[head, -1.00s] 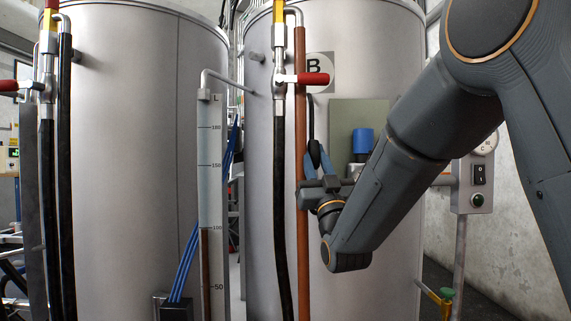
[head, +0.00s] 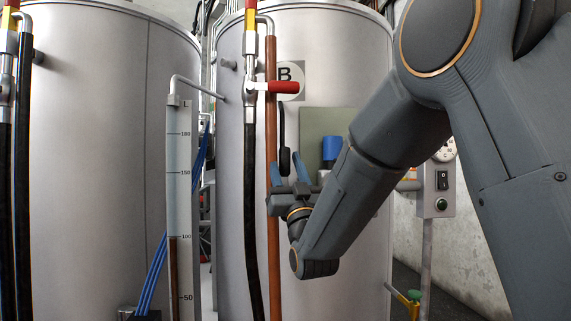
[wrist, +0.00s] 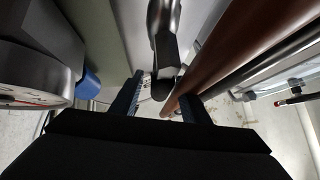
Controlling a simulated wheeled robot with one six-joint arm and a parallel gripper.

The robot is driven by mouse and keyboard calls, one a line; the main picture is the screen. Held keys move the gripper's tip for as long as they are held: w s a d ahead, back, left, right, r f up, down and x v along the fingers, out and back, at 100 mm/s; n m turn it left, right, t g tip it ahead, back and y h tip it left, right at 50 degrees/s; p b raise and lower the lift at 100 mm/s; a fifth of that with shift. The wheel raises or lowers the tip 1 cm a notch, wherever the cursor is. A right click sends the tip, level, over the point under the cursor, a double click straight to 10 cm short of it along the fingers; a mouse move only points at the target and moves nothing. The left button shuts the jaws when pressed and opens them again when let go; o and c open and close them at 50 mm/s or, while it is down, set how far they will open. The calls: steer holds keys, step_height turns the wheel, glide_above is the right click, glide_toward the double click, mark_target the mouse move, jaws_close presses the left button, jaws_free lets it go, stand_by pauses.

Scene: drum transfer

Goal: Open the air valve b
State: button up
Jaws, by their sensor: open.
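Drum B (head: 330,40) is a tall grey tank marked "B" (head: 286,78). A dark lever with a rounded end (head: 285,160) hangs in front of it, beside a brown pipe. My gripper (head: 287,172) is open, with its two blue fingers on either side of the lever's end in the head view. In the wrist view the lever (wrist: 165,50) comes down from the top between the fingertips (wrist: 160,98); contact cannot be told. No label shows which is air valve b.
The brown pipe (head: 271,120) runs close beside my gripper, also in the wrist view (wrist: 225,45). A blue cylinder (head: 332,150) is to its right. A switch box (head: 436,190) with a gauge stands further right. A level scale (head: 180,200) is at left.

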mark_target(287, 170)
steer(key=v, duration=0.7)
steer(key=shift+s+f, duration=0.25)
steer(key=shift+s, duration=0.05)
